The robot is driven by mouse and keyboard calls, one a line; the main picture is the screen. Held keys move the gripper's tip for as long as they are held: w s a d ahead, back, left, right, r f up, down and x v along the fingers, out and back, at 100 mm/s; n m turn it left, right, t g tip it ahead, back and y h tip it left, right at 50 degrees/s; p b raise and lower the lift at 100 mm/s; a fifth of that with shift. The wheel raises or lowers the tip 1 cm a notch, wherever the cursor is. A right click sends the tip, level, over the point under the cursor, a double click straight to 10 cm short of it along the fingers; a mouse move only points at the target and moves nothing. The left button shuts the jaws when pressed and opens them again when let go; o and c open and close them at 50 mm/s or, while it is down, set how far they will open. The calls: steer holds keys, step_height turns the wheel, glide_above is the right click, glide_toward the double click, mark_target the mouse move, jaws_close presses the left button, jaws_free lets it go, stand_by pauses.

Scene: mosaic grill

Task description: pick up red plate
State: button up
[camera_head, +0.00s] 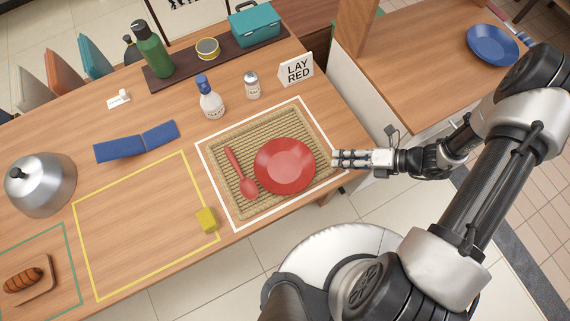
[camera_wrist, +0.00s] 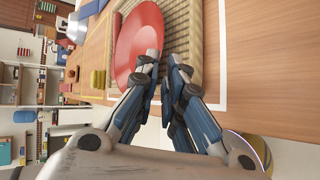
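The red plate (camera_head: 285,165) lies on a woven mat (camera_head: 221,139) inside a white outline on the wooden counter. A red spoon (camera_head: 240,173) lies on the mat to the left of the plate. My gripper (camera_head: 338,159) is at the plate's right side, near the counter's front edge. In the wrist view the plate (camera_wrist: 138,40) is just past my fingertips (camera_wrist: 163,62). The fingers show a narrow gap between them, with nothing seen held there. I cannot tell if a fingertip touches the rim.
A yellow block (camera_head: 206,220) sits left of the mat, at a yellow outline. A white bottle (camera_head: 210,102), a shaker (camera_head: 252,86) and a "LAY RED" sign (camera_head: 296,69) stand behind the mat. A blue plate (camera_head: 493,45) lies on the right counter.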

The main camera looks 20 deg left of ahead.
mark_target(317, 160)
steer(key=x, duration=0.2)
steer(key=b+x, duration=0.1)
steer(key=x, duration=0.2)
steer(key=b+x, duration=0.1)
steer(key=x, duration=0.2)
steer(key=shift+s, duration=0.3)
steer(key=shift+c, duration=0.4)
jaws_close()
steer(key=shift+r, duration=0.1)
